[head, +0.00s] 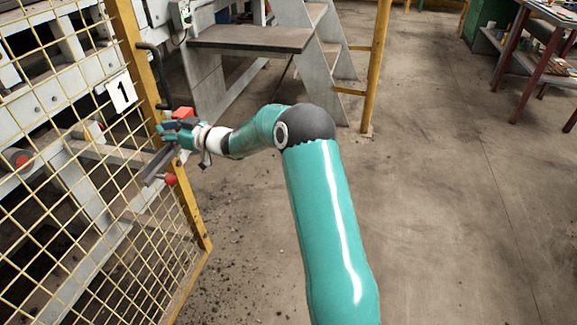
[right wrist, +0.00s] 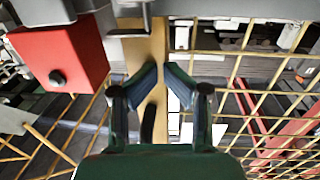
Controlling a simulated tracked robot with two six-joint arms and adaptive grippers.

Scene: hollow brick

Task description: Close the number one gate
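The number one gate is a yellow mesh gate (head: 60,200) at the left of the head view, with a white plate (head: 121,92) marked 1. A black handle (head: 153,75) sits on its yellow edge post. My right gripper (head: 172,128) is at that edge post, just below the handle. In the right wrist view its two fingertips (right wrist: 161,68) lean close together with a narrow gap, and the yellow post (right wrist: 150,45) shows behind and between them. I cannot tell whether they touch the gate. My left gripper is not in view.
A latch bar with a red knob (head: 170,179) is just below my gripper. A red block (right wrist: 60,55) is at the upper left of the right wrist view. Grey steps (head: 250,40) and a yellow post (head: 375,70) stand behind.

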